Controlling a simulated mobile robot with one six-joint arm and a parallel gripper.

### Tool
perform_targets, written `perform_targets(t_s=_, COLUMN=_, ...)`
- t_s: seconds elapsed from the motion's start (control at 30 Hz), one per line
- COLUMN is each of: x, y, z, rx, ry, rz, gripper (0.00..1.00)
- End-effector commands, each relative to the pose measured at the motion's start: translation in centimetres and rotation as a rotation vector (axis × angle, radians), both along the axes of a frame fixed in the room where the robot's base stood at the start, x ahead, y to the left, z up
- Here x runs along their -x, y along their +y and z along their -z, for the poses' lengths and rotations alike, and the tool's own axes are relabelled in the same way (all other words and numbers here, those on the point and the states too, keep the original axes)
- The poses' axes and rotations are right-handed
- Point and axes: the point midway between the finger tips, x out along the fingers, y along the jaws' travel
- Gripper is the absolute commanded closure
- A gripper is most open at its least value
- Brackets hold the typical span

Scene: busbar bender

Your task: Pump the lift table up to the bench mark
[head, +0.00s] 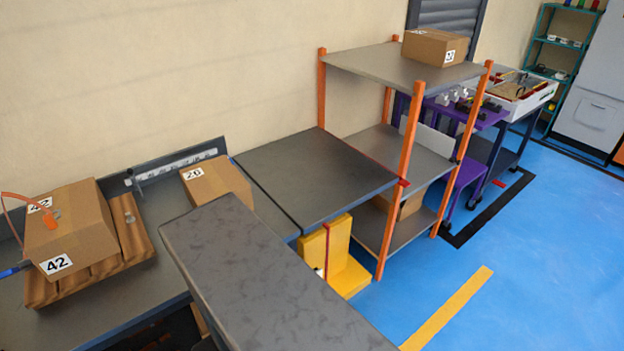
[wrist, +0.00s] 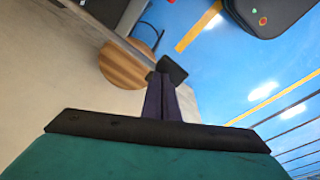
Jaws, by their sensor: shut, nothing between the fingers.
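In the head view a dark grey flat top (head: 315,175), which looks like the lift table, lies between the left bench (head: 75,315) and an orange-posted shelf. A yellow L-shaped body (head: 340,240) with a thin red line stands below its front edge. A red strip runs along the top's right edge, with a small red mark (head: 404,182) at the near orange post. I cannot tell whether this is the bench mark, and no pump handle is clear. My gripper (wrist: 168,78) is shut and empty in the wrist view; it is not identifiable in the head view.
A box marked 42 (head: 75,232) sits on a brown slatted base on the bench, and a box marked 26 (head: 215,183) is nearby. The shelf (head: 395,150) carries boxes. Blue floor (head: 540,260) is open at right. A round wooden piece (wrist: 125,65) shows in the wrist view.

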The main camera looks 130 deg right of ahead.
Motion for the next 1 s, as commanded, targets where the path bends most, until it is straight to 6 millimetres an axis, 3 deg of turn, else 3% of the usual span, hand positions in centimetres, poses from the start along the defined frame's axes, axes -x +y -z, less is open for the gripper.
perform_targets(t_s=1.0, x=0.0, y=0.0, z=1.4, rx=0.0, ry=0.001, rz=0.0, gripper=1.0)
